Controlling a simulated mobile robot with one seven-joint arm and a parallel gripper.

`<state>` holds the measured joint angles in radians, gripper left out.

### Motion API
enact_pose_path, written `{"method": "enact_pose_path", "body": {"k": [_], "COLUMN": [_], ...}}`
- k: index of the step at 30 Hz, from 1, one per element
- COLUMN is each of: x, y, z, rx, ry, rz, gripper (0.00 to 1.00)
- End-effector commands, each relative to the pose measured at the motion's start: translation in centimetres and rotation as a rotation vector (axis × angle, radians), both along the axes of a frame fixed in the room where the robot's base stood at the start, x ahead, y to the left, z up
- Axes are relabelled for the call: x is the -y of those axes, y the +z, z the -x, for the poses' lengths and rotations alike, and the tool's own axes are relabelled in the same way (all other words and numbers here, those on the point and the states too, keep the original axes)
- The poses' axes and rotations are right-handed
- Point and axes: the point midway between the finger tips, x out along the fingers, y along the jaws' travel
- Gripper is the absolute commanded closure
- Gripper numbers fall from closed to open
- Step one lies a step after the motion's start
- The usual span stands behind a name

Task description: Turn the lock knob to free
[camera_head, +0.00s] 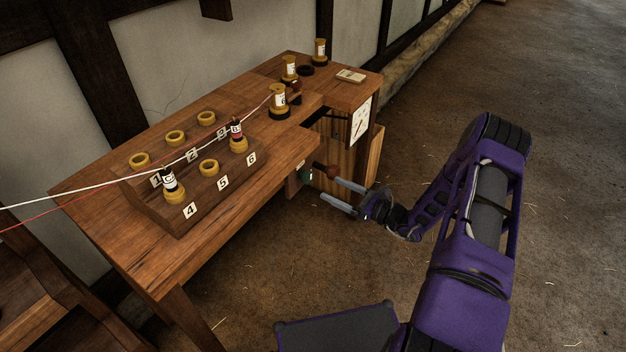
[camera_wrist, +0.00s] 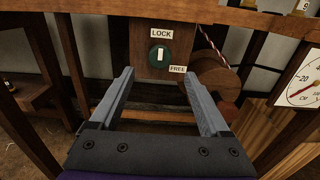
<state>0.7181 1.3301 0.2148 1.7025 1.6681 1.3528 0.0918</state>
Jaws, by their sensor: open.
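The lock knob (camera_wrist: 160,54) is a dark green disc with an upright white bar, on a brown wooden post under the table edge. A LOCK label (camera_wrist: 161,33) is above it and a FREE label (camera_wrist: 178,69) is at its lower right. The bar stands vertical, towards LOCK. In the head view the knob's green edge (camera_head: 304,175) shows under the table's right end, mostly hidden. My gripper (camera_wrist: 158,77) is open and empty, its fingers on either side of the knob in the picture, apparently short of it. The head view shows my gripper (camera_head: 328,189) beside the table.
A wooden drum (camera_wrist: 216,80) with a twisted cord stands right of the knob. A white dial (camera_head: 361,120) is on the table's end. The wooden table (camera_head: 130,230) carries a numbered rack (camera_head: 190,222) with bobbins. The floor to the right is clear.

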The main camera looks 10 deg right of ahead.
Motion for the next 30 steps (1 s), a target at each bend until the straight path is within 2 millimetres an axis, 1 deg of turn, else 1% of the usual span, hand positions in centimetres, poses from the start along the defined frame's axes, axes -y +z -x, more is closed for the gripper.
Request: {"method": "enact_pose_path", "body": {"k": [1, 3, 9, 15, 24, 25, 29, 30], "x": [-1.0, -2.1, -4.5, -5.6, -5.7, -5.7, -5.7, -5.7], "y": [0.0, 0.0, -0.1, -0.1, 0.0, 0.0, 0.0, 0.0], "z": [-0.9, -1.9, -4.4, -5.6, -5.8, -5.8, -5.8, -5.8], "rx": [0.001, 0.000, 0.001, 0.000, -0.001, -0.001, -0.001, -0.001], "ry": [0.004, 0.004, 0.003, 0.002, 0.000, 0.000, 0.000, 0.000], "rz": [0.001, 0.000, 0.001, 0.003, 0.002, 0.002, 0.002, 0.002], "gripper": [0.20, 0.20, 0.20, 0.20, 0.20, 0.21, 0.45, 0.52]}}
